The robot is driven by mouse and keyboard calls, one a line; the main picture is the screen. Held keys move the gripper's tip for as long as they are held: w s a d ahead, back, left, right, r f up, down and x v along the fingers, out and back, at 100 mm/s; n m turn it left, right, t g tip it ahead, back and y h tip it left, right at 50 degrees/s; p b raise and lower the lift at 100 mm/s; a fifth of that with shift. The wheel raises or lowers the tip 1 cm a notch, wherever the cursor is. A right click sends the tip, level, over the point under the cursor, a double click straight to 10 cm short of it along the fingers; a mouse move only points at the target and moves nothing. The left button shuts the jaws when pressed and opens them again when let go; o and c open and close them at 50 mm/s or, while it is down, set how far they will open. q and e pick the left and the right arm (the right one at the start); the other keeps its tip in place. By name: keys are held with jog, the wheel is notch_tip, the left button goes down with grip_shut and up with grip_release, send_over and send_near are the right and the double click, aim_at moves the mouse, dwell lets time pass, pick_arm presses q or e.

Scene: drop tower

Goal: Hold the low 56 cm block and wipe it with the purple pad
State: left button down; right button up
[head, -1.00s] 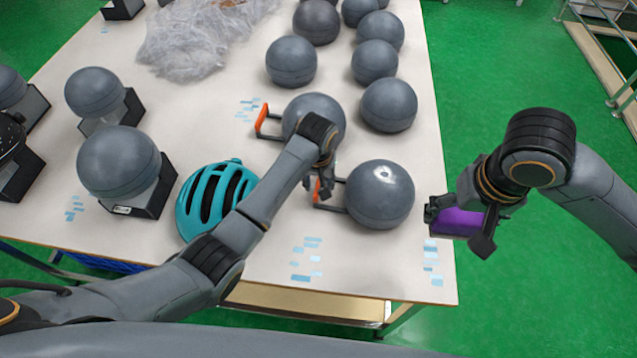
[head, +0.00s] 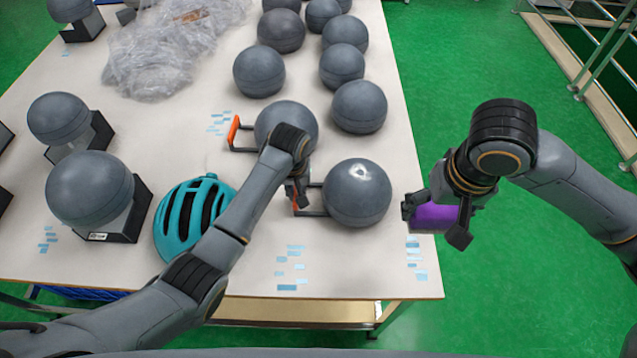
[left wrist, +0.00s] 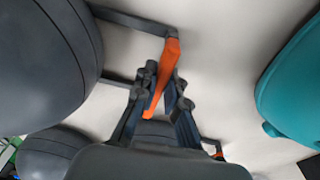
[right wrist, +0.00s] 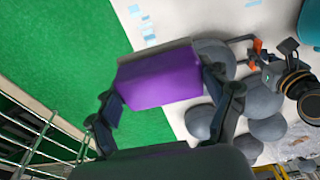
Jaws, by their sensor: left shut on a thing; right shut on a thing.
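The block is a smooth grey ball-shaped form (head: 357,193) with a dark side bracket and an orange grip, at the front right of the table. My left gripper (head: 300,192) is at its left side, shut on the orange grip (left wrist: 171,60). In the left wrist view the fingers (left wrist: 160,92) close around this grip, and the grey block fills the left edge. My right gripper (head: 436,212) is shut on the purple pad (head: 434,218). The pad is right of the block, apart from it. The right wrist view shows the pad (right wrist: 158,78) between both fingers.
A teal helmet (head: 190,215) lies left of the block. A similar grey ball (head: 286,128) with an orange grip stands just behind. More grey balls and clear plastic wrap (head: 165,55) are farther back. The table's right edge (head: 428,240) lies near the pad; green floor is beyond.

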jog(key=shift+w, duration=0.1)
dwell(0.6)
jog(key=w+a+f+n, duration=0.1)
jog(key=w+a+n, duration=0.2)
jog(key=w, duration=0.4)
jog(key=w+a+f+n+y, duration=0.1)
jog(key=w+a+n, duration=0.25)
jog(key=w, duration=0.35)
jog(key=w+a+f+n, duration=0.2)
jog(key=w+a, duration=0.1)
jog(key=w, duration=0.4)
jog(key=shift+n+g, duration=0.25)
jog(key=shift+g, duration=0.05)
jog(key=shift+w+a+f, duration=0.1)
jog(key=shift+f, duration=1.1)
jog(key=shift+w+a+f, duration=0.1)
jog(key=shift+f, duration=1.1)
jog(key=shift+f, duration=0.95)
